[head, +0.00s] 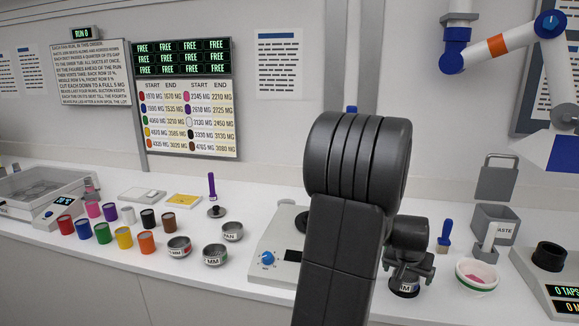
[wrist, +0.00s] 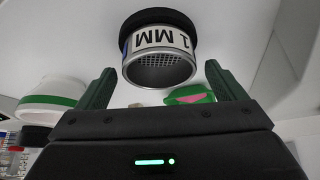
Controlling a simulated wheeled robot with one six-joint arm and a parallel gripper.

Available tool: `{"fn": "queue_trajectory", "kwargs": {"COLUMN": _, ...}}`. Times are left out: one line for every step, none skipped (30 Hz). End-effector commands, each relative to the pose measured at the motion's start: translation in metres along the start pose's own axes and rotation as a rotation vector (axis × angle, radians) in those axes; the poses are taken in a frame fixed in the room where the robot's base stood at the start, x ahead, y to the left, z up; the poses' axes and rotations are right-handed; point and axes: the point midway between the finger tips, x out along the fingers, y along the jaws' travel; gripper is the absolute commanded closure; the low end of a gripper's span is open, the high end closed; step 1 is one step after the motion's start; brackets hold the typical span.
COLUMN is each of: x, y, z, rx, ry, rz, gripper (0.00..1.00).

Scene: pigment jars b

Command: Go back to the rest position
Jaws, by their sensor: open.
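My gripper (wrist: 159,68) is open in the wrist view, with its two dark green fingers apart. A round sieve (wrist: 160,66) labelled "1 MM", with a black ring and a mesh, shows ahead between the fingertips. I see no finger touching it. In the head view my arm rises in the middle and hides part of the bench; my gripper (head: 408,264) points down at the right of the arm, just above the labelled sieve (head: 404,288). The fingertips are too small to make out there.
A white bowl (head: 477,287) with pink powder stands right of my gripper, near a waste bin (head: 494,226) and a counter device (head: 552,262). A scale (head: 272,272) stands left of my arm. Several pigment jars (head: 103,233) and metal sieves (head: 179,248) stand farther left.

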Motion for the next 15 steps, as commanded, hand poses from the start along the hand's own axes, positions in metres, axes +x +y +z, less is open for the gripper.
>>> {"fn": "queue_trajectory", "kwargs": {"x": -0.011, "y": 0.0, "z": -0.006, "rx": 0.0, "ry": 0.0, "rz": 0.0, "gripper": 0.1}}
{"fn": "queue_trajectory", "kwargs": {"x": -0.012, "y": 0.0, "z": -0.006, "rx": 0.0, "ry": -0.002, "rz": 0.0, "gripper": 0.1}}
{"fn": "queue_trajectory", "kwargs": {"x": -0.011, "y": 0.0, "z": -0.005, "rx": 0.0, "ry": -0.004, "rz": 0.0, "gripper": 0.1}}
{"fn": "queue_trajectory", "kwargs": {"x": -0.011, "y": 0.0, "z": -0.006, "rx": 0.0, "ry": -0.003, "rz": 0.0, "gripper": 0.1}}
{"fn": "queue_trajectory", "kwargs": {"x": -0.015, "y": 0.0, "z": -0.009, "rx": 0.0, "ry": 0.0, "rz": 0.0, "gripper": 0.1}}
{"fn": "queue_trajectory", "kwargs": {"x": -0.02, "y": 0.0, "z": -0.011, "rx": 0.0, "ry": 0.001, "rz": 0.0, "gripper": 0.1}}
{"fn": "queue_trajectory", "kwargs": {"x": -0.023, "y": 0.0, "z": -0.013, "rx": 0.0, "ry": 0.001, "rz": 0.0, "gripper": 0.1}}
{"fn": "queue_trajectory", "kwargs": {"x": -0.026, "y": 0.0, "z": -0.015, "rx": 0.0, "ry": 0.001, "rz": 0.0, "gripper": 0.1}}
{"fn": "queue_trajectory", "kwargs": {"x": -0.03, "y": 0.0, "z": -0.017, "rx": 0.0, "ry": 0.001, "rz": 0.0, "gripper": 0.1}}
{"fn": "queue_trajectory", "kwargs": {"x": -0.033, "y": 0.0, "z": -0.019, "rx": 0.0, "ry": 0.0, "rz": 0.0, "gripper": 0.1}}
{"fn": "queue_trajectory", "kwargs": {"x": -0.036, "y": 0.0, "z": -0.021, "rx": 0.0, "ry": 0.0, "rz": 0.0, "gripper": 0.1}}
{"fn": "queue_trajectory", "kwargs": {"x": -0.04, "y": 0.0, "z": -0.023, "rx": 0.0, "ry": 0.0, "rz": 0.0, "gripper": 0.1}}
{"fn": "queue_trajectory", "kwargs": {"x": -0.043, "y": 0.0, "z": -0.024, "rx": 0.0, "ry": 0.0, "rz": 0.0, "gripper": 0.1}}
{"fn": "queue_trajectory", "kwargs": {"x": -0.046, "y": 0.0, "z": -0.026, "rx": 0.0, "ry": -0.001, "rz": 0.0, "gripper": 0.1}}
{"fn": "queue_trajectory", "kwargs": {"x": -0.049, "y": 0.0, "z": -0.028, "rx": 0.0, "ry": -0.001, "rz": 0.0, "gripper": 0.1}}
